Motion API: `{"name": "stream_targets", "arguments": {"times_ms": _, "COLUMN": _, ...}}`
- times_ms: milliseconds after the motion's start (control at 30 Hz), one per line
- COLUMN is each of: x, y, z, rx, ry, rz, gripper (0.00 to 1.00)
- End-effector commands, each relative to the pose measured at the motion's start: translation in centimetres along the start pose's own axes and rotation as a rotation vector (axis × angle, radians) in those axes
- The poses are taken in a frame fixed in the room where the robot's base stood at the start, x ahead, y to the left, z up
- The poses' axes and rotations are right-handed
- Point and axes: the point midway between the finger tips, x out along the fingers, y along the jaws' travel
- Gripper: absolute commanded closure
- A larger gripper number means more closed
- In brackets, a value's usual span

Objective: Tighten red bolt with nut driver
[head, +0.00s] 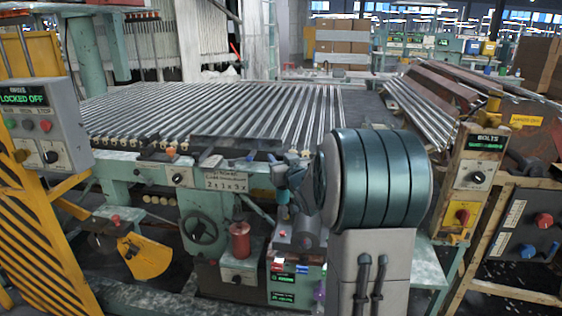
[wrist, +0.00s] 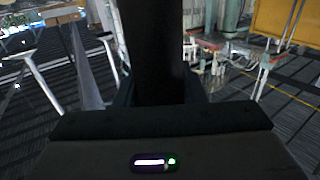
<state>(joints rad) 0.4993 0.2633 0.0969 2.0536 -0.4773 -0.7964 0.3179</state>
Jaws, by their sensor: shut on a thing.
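My gripper (wrist: 160,98) fills the lower middle of the wrist view, dark, with a small lit strip on its body. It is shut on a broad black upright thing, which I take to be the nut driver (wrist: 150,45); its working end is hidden. Small red parts show on the machine front, one above the display box (head: 283,212), but I cannot tell which is the red bolt. No contact between driver and bolt is visible.
A "LOCKED OFF" control box (head: 42,125) stands at left by a yellow striped guard (head: 40,225). A "BOLTS" panel (head: 478,170) and a framed switch panel (head: 525,235) stand at right.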

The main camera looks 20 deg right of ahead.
Motion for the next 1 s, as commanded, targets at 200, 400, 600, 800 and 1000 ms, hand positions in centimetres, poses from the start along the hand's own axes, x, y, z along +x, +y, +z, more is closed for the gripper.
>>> {"name": "stream_targets", "arguments": {"times_ms": 200, "x": 0.0, "y": 0.0, "z": 1.6, "rx": -0.001, "ry": 0.003, "rz": -0.001, "gripper": 1.00}}
{"name": "stream_targets", "arguments": {"times_ms": 400, "x": 0.0, "y": -0.1, "z": 3.1, "rx": -0.001, "ry": 0.003, "rz": -0.001, "gripper": 1.00}}
{"name": "stream_targets", "arguments": {"times_ms": 600, "x": 0.0, "y": -0.1, "z": 4.5, "rx": -0.001, "ry": 0.003, "rz": -0.001, "gripper": 1.00}}
{"name": "stream_targets", "arguments": {"times_ms": 800, "x": 0.0, "y": -0.1, "z": 5.7, "rx": -0.001, "ry": 0.004, "rz": -0.001, "gripper": 1.00}}
{"name": "stream_targets", "arguments": {"times_ms": 1000, "x": 0.0, "y": 0.0, "z": 6.0, "rx": -0.001, "ry": 0.004, "rz": -0.001, "gripper": 1.00}}
